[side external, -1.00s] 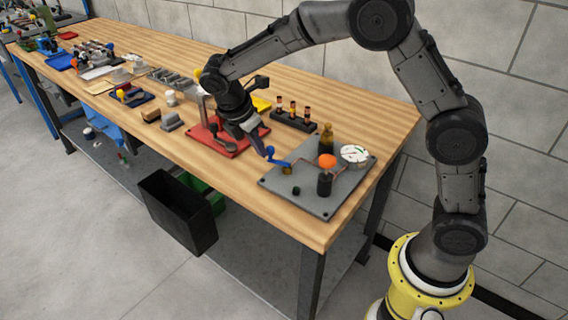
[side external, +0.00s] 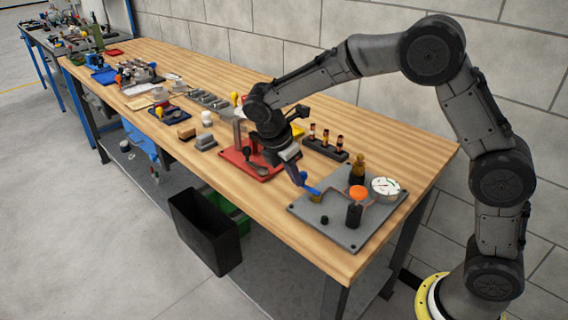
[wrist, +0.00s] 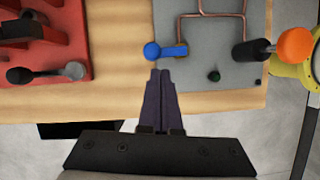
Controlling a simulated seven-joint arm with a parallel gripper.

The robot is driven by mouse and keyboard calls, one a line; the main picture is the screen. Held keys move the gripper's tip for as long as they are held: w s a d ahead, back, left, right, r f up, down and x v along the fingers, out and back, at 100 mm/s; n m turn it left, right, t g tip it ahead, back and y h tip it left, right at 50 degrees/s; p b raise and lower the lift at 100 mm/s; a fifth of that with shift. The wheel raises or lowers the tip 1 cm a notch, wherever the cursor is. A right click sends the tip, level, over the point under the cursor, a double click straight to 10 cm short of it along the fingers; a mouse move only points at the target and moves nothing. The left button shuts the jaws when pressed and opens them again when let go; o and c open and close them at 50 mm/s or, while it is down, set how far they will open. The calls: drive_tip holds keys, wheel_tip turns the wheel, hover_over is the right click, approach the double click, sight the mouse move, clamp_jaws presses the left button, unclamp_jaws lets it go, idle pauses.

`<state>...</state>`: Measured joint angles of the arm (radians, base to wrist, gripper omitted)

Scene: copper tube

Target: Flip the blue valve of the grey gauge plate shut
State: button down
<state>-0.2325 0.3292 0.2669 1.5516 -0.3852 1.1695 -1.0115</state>
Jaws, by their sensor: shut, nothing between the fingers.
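The grey gauge plate (side external: 338,234) lies on the near right end of the bench, with copper tubing, a white dial gauge (side external: 386,187) and an orange-topped post (side external: 357,193). Its blue valve handle (side external: 312,190) is at the plate's left edge. In the wrist view the blue handle (wrist: 172,51) lies across the picture, its round knob to the left, overhanging the plate's edge. My gripper (wrist: 160,72) is shut and empty. Its fingertips are just below the handle in that view; whether they touch it I cannot tell. In the side view my gripper (side external: 299,182) is right beside the handle.
A red plate (side external: 250,169) with a dark lever stands left of the gauge plate. A dark rack (side external: 325,149) with several small posts stands behind. A black bin (side external: 205,232) is below the bench's front edge. Bare wood lies between the plates.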

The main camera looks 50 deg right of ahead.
drive_tip(key=a, duration=0.1)
drive_tip(key=w+a, duration=0.1)
drive_tip(key=a, duration=0.1)
drive_tip(key=shift+a, duration=0.1)
drive_tip(key=v, duration=1)
drive_tip(key=shift+w, duration=0.15)
